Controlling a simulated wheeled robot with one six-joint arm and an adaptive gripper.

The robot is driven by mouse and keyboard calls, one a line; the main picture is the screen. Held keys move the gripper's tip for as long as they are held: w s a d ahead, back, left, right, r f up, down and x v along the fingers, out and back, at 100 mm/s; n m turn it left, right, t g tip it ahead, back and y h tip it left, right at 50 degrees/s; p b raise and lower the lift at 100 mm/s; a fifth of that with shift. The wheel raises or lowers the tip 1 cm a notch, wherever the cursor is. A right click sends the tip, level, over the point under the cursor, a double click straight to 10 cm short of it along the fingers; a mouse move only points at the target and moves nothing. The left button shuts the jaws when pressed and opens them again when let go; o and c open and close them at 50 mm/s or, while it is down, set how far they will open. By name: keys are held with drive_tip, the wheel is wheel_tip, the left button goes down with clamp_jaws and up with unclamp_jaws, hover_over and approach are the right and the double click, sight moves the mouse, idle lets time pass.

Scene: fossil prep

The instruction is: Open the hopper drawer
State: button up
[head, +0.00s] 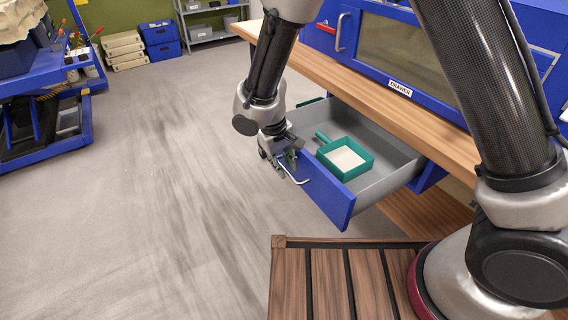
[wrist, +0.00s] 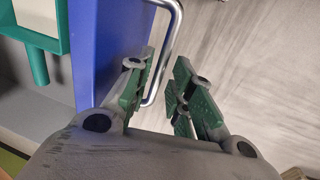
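The hopper drawer (head: 338,197) is pulled well out from under the wooden bench, with its blue front and grey inside showing. Its metal bar handle (head: 292,174) is on the outer face. My gripper (head: 284,158) is at this handle, in front of the drawer's outer face. In the wrist view my gripper (wrist: 163,88) has its green-padded fingers apart. The handle (wrist: 177,25) lies in the gap between them, nearer the left finger. Contact with the handle cannot be made out. The blue drawer front (wrist: 93,45) is left of the fingers.
A teal square scoop (head: 357,169) with pale contents lies in the drawer. The wooden bench (head: 400,108) and a blue windowed cabinet (head: 400,52) stand above it. A blue cart (head: 75,130) is at the far left. The grey floor (head: 170,180) between is clear.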

drive_tip(key=shift+r, duration=0.1)
wheel_tip(320, 180, up, 12)
drive_tip(key=s+a, duration=0.1)
drive_tip(key=a, duration=0.1)
drive_tip(key=shift+s+f, duration=0.15)
drive_tip(key=shift+f, duration=0.05)
idle(0.4)
drive_tip(key=s+d+r+m+t, duration=0.1)
drive_tip(key=s+d+r, duration=0.4)
drive_tip(key=d, duration=0.8)
drive_tip(key=s+d+r+m+t+y, duration=0.1)
drive_tip(key=s+d+r+m, duration=0.2)
drive_tip(key=d, duration=1.1)
drive_tip(key=s+d+r+m+t, duration=0.1)
drive_tip(key=s+d+r+m, duration=0.1)
drive_tip(key=s+d+r, duration=0.5)
drive_tip(key=d+r, duration=0.3)
drive_tip(key=d, duration=0.3)
drive_tip(key=shift+d+m+y, duration=0.15)
drive_tip(key=shift+m+y, duration=0.25)
